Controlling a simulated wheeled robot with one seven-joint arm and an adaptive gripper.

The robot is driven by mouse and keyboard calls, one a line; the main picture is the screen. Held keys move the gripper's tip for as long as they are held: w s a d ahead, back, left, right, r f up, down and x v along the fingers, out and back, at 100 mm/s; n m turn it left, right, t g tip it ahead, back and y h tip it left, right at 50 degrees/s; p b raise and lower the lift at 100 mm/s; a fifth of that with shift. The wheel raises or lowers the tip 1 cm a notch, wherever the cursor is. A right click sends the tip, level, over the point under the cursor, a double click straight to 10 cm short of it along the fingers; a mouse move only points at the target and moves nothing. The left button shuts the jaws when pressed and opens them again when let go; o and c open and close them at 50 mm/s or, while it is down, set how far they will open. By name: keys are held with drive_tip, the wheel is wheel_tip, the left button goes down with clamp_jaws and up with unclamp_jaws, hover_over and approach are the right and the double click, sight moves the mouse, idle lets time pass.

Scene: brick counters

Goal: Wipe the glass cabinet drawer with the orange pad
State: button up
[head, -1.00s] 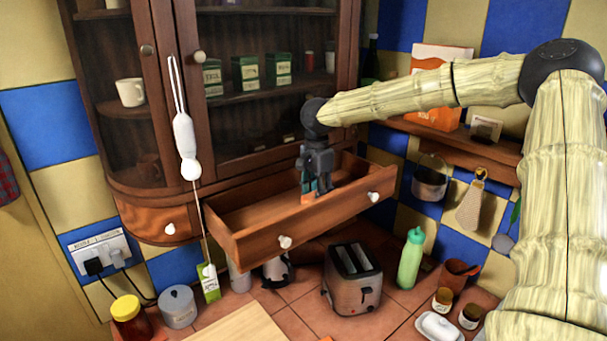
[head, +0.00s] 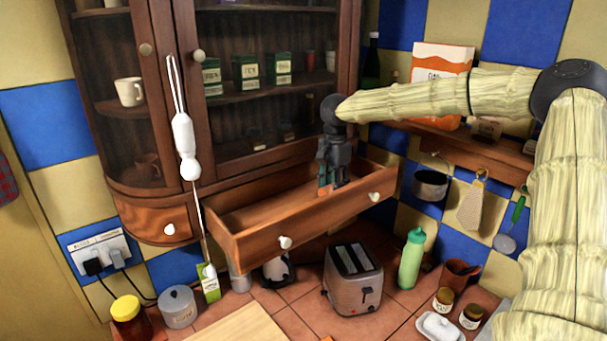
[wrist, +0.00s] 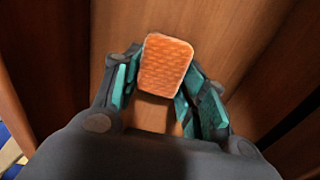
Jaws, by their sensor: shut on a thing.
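The open wooden drawer (head: 262,237) juts out from the base of the glass-fronted cabinet (head: 255,115). It has two white knobs on its front, and no other object shows in it. My gripper (head: 328,188) points down into the drawer's right part. In the wrist view my gripper (wrist: 155,100) is shut on the orange pad (wrist: 166,65), which sits between the teal fingers above brown wood. In the head view the pad is barely visible at the fingertips. I cannot tell whether it touches the drawer floor.
A white object (head: 185,140) hangs on a loop at the cabinet front, left of the drawer. Below stand a toaster (head: 353,280), a green bottle (head: 411,258) and a grey pot (head: 178,306). A shelf (head: 450,146) is on the right wall. The drawer's left part is clear.

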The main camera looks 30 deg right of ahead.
drive_tip(key=shift+s+a, duration=0.2)
drive_tip(key=shift+a, duration=1.7)
drive_tip(key=shift+s+a, duration=0.2)
drive_tip(key=shift+a, duration=1.75)
drive_tip(key=shift+s+a, duration=0.2)
drive_tip(key=shift+a, duration=1.7)
drive_tip(key=shift+a+r, duration=0.1)
drive_tip(key=shift+r, duration=0.15)
wheel_tip(320, 180, up, 8)
drive_tip(key=shift+f, duration=0.25)
drive_tip(key=shift+r, duration=0.1)
